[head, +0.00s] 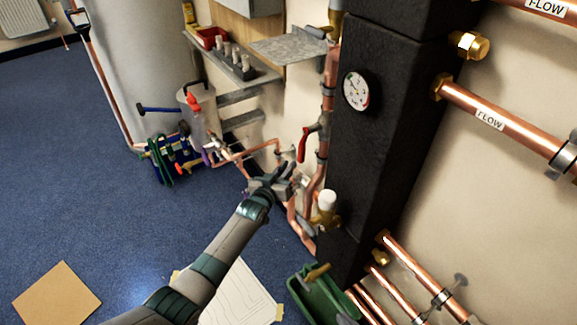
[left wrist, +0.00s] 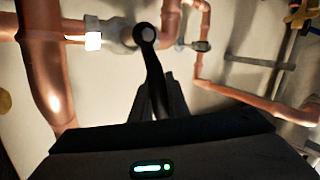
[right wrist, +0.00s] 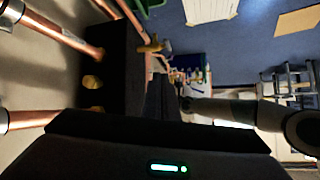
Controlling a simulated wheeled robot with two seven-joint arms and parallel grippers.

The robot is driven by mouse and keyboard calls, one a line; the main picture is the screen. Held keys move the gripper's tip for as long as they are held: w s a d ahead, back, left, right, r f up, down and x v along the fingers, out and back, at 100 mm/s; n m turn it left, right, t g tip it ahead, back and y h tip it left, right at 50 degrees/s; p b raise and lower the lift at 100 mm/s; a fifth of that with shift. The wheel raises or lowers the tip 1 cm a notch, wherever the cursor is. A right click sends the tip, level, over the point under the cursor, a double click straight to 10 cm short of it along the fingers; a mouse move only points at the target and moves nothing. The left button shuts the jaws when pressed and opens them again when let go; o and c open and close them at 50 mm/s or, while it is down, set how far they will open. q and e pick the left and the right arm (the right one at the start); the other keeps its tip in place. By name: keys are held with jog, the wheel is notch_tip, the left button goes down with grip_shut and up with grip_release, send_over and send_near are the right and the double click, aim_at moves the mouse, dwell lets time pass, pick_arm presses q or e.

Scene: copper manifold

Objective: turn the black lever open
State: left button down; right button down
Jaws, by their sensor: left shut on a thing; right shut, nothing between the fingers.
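The black lever (left wrist: 153,68) hangs down from a round pivot on a grey valve body (left wrist: 112,35) in the left wrist view. My left gripper (left wrist: 161,92) is shut on the lever's lower part, with a finger on each side of it. In the head view my left gripper (head: 282,178) is at the pipework beside the black column, and the lever is hard to make out there. My right gripper (right wrist: 161,82) is shut and empty in the right wrist view. It does not show in the head view.
A red-handled valve (head: 304,143) and a white-capped valve (head: 327,202) sit close to my left gripper. The black column (head: 375,130) with a gauge (head: 356,90) stands to its right. A green bin (head: 318,298) is below. Blue floor (head: 90,200) is open at left.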

pick_arm(q)
jog(key=shift+w+a+f+n+g+b, duration=0.15)
jog(key=shift+w+a+f+n+g, duration=0.25)
jog(key=shift+n+g, duration=0.3)
jog(key=shift+w+a+f+n+g+b, duration=0.15)
jog(key=shift+w+a+f+n+g, duration=0.1)
jog(key=shift+w+f+n+g, duration=0.3)
pick_arm(e)
jog(key=shift+w+a+r+t, duration=0.25)
jog(key=shift+w+r+t, duration=0.1)
jog(key=shift+r, duration=0.1)
pick_arm(q)
jog(key=shift+s, duration=0.15)
jog(key=c, duration=1.7)
grip_release()
jog(key=shift+s+r, duration=0.1)
jog(key=shift+s, duration=0.05)
pick_arm(e)
jog(key=shift+s+f, duration=0.1)
